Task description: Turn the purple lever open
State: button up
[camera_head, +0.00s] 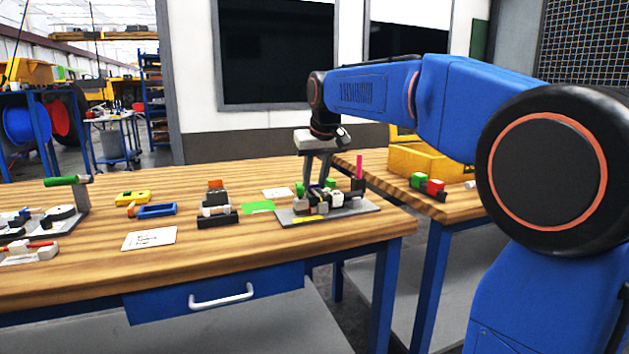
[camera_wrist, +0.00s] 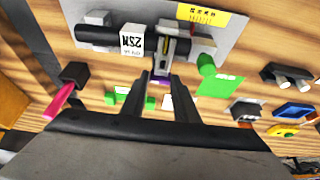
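My gripper (camera_wrist: 161,82) points down over a grey fixture plate (camera_head: 368,207) on the wooden bench. Its two fingers stand apart. The purple lever (camera_wrist: 160,77) shows as a small purple patch between the fingertips in the wrist view. I cannot tell whether the fingers touch it. In the head view the lever is mostly hidden by the fingers and the fixture parts. Beside it on the plate are a white block with dark print (camera_wrist: 131,40), a dark cylinder (camera_wrist: 97,35) and a green knob (camera_wrist: 206,65). The plate also carries a yellow label (camera_wrist: 198,14).
A magenta post (camera_head: 359,169) rises close to the right of my gripper in the head view. A green mat (camera_head: 258,207), a black fixture (camera_head: 216,219) and a white card (camera_head: 149,239) lie to the left. A yellow bin (camera_head: 425,161) stands on another bench at right.

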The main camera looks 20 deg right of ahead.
jog(key=c, duration=0.4)
jog(key=shift+c, duration=0.2)
jog(key=n, duration=0.1)
jog(key=n+y, duration=0.1)
jog(key=n, duration=0.1)
jog(key=shift+d+n, duration=0.2)
jog(key=shift+n, duration=0.1)
jog(key=n+y, duration=0.1)
jog(key=n, duration=0.1)
jog(key=n+g+y, duration=0.1)
jog(key=n, duration=0.1)
jog(key=shift+w+d+n, duration=0.1)
jog(key=shift+w+n, duration=0.05)
jog(key=shift+n, duration=0.15)
jog(key=n+g, duration=0.1)
jog(key=n, duration=0.3)
jog(key=shift+w+d+g+y, duration=0.1)
jog(key=shift+g+y, duration=0.3)
jog(key=shift+w+n+g, duration=0.1)
jog(key=shift+n+g, duration=0.35)
jog(key=shift+n, duration=0.95)
jog(key=shift+w+n+g, duration=0.1)
jog(key=shift+n+g, duration=0.35)
jog(key=shift+n, duration=0.95)
